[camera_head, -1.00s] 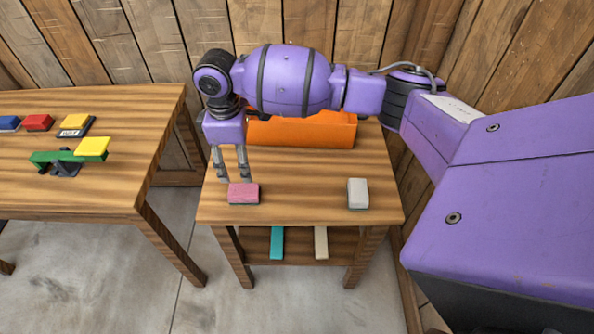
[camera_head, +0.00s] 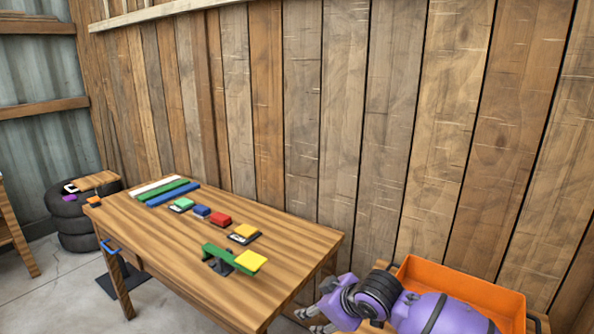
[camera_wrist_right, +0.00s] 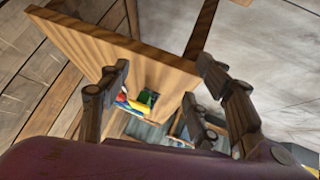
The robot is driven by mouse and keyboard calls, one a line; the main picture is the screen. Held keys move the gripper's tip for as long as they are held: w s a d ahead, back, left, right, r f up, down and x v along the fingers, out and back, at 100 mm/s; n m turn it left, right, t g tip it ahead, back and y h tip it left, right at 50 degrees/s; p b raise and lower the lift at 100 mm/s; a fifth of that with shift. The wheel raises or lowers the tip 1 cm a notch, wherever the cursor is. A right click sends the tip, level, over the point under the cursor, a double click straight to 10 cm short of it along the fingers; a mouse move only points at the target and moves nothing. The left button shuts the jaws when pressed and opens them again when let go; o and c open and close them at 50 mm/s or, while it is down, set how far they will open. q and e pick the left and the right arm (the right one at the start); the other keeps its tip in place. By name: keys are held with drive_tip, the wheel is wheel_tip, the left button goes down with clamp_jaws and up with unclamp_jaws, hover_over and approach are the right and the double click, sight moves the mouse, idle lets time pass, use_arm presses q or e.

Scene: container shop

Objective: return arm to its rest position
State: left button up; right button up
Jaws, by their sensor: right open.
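My right arm is purple and shows at the lower right of the head view, beside and in front of an orange bin (camera_head: 468,283). My right gripper (camera_head: 309,321) is at the bottom edge, near the right end of the wooden table (camera_head: 290,250), and partly cut off. In the right wrist view the gripper (camera_wrist_right: 160,85) has its fingers spread apart with nothing held between them. My left gripper is not in view.
On the table, a green bar with a yellow block (camera_head: 250,261) stands near several coloured blocks, a red block (camera_head: 220,219) among them, and coloured strips (camera_head: 173,193). Stacked tyres (camera_head: 80,225) stand at the left. A plank wall (camera_head: 340,110) rises behind.

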drive_tip(key=s+d+f+m+h+p, duration=0.1)
drive_tip(key=s+d+f+m, duration=0.2)
drive_tip(key=s, duration=1.1)
drive_tip(key=s+d+f+m+t+h+p, duration=0.1)
drive_tip(key=s+d+f+m, duration=0.3)
drive_tip(key=s+f, duration=0.6)
drive_tip(key=s+d+f+m+h+p, duration=0.1)
drive_tip(key=s+d+f, duration=0.5)
drive_tip(key=s, duration=1.1)
drive_tip(key=f+m+h, duration=0.1)
drive_tip(key=m, duration=0.1)
drive_tip(key=shift+s+d+m+t, duration=0.3)
drive_tip(key=shift+s+t, duration=0.05)
drive_tip(key=shift+t, duration=0.05)
